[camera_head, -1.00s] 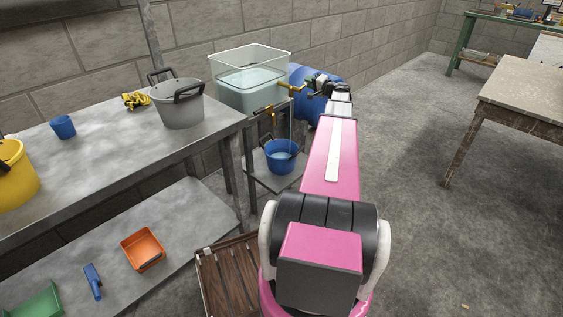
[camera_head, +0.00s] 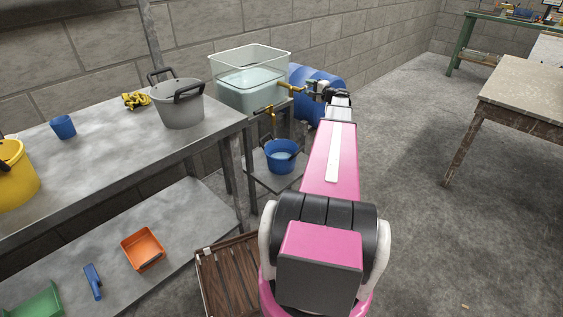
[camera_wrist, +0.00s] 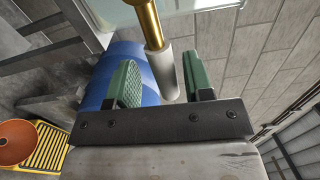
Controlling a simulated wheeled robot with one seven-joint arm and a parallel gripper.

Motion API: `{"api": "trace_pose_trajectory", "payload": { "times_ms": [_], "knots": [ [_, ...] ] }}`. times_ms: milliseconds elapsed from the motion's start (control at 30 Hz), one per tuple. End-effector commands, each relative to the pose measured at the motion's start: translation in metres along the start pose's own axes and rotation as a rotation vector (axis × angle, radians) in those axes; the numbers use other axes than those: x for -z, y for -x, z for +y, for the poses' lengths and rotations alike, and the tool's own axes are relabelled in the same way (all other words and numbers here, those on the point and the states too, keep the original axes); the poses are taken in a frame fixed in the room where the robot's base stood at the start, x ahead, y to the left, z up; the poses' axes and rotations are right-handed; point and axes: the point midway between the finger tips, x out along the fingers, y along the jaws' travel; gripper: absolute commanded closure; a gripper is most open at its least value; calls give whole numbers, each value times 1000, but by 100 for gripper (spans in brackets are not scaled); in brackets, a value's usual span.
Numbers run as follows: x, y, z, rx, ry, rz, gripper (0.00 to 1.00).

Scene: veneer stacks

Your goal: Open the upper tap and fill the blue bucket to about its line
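A clear tank (camera_head: 250,95) holding water stands beside the shelf. Its upper brass tap (camera_head: 290,88) points right, and no stream shows below it. A lower brass tap (camera_head: 271,113) is at the tank's front. The blue bucket (camera_head: 281,165) stands upright on a low shelf below, with water inside; its line cannot be made out. My gripper (camera_head: 318,90) is beside the upper tap's end. In the wrist view a pale grey sleeve (camera_wrist: 164,72) on a brass rod lies between the green fingers of my gripper (camera_wrist: 163,80), which are apart, with a gap at the left finger.
A grey bucket (camera_head: 178,108) and a small blue cup (camera_head: 63,127) stand on the left bench (camera_head: 105,150). A blue barrel (camera_head: 325,78) is behind my gripper. A wooden slatted piece (camera_head: 228,270) lies at lower left. The floor at right is clear up to a table (camera_head: 525,92).

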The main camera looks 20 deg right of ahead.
Motion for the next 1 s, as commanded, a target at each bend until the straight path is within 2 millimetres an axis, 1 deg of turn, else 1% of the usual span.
{"api": "trace_pose_trajectory", "payload": {
  "times_ms": [167, 267, 1000],
  "knots": [
    [0, 0, -1, 2, 1, 1, 53],
    [0, 4, -1, 3, 1, 1, 53],
    [0, 65, -2, 4, 2, 2, 53]
  ]
}}
